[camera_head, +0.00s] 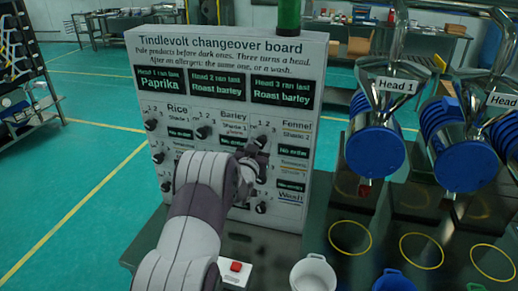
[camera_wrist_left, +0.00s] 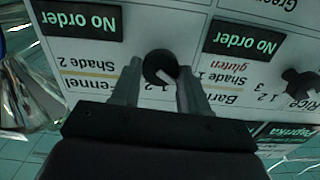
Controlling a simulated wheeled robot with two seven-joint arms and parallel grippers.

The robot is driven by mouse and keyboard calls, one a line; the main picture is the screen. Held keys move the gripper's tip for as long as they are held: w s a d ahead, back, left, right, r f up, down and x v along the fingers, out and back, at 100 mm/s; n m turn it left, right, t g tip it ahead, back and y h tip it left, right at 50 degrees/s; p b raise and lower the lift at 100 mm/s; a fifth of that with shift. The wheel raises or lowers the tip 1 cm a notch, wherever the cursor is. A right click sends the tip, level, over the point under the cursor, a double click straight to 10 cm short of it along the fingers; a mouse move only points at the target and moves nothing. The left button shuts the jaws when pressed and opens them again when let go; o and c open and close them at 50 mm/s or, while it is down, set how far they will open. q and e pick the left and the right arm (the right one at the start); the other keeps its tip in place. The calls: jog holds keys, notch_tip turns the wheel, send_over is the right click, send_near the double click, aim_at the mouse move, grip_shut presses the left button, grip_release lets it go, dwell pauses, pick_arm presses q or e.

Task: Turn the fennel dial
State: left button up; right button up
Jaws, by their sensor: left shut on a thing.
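The changeover board (camera_head: 318,75) stands upright in front of me, with dials under product labels. The fennel dial (camera_head: 262,139) is a dark knob left of the Fennel label (camera_head: 296,125). In the left wrist view, turned upside down, the fennel dial (camera_wrist_left: 158,66) sits between the two fingers, its white pointer slanting to the lower right. My left gripper (camera_head: 254,152) reaches the board and is shut on this dial; it also shows in the left wrist view (camera_wrist_left: 160,88). My left arm hides part of the lower dials. My right gripper is not in view.
The barley dial (camera_head: 204,132) and rice dial (camera_head: 151,125) are to the left. Another dial (camera_head: 261,207) is below, near Wash. Blue-ended sieve heads (camera_head: 375,153) stand right. A red button box (camera_head: 236,268) and white cup (camera_head: 313,274) are in front.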

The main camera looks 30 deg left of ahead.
pick_arm(q)
jog(key=m+b, duration=0.2)
jog(key=b, duration=0.1)
jog(key=m+b, duration=0.3)
jog(key=b, duration=0.1)
jog(key=shift+d+f, duration=0.1)
jog(key=shift+f, duration=0.25)
jog(key=shift+r+m+b, duration=0.25)
jog(key=shift+m+b, duration=0.85)
jog(key=shift+b, duration=0.5)
jog(key=o, duration=1)
jog(key=shift+o, duration=0.2)
jog(key=shift+s+r, duration=0.1)
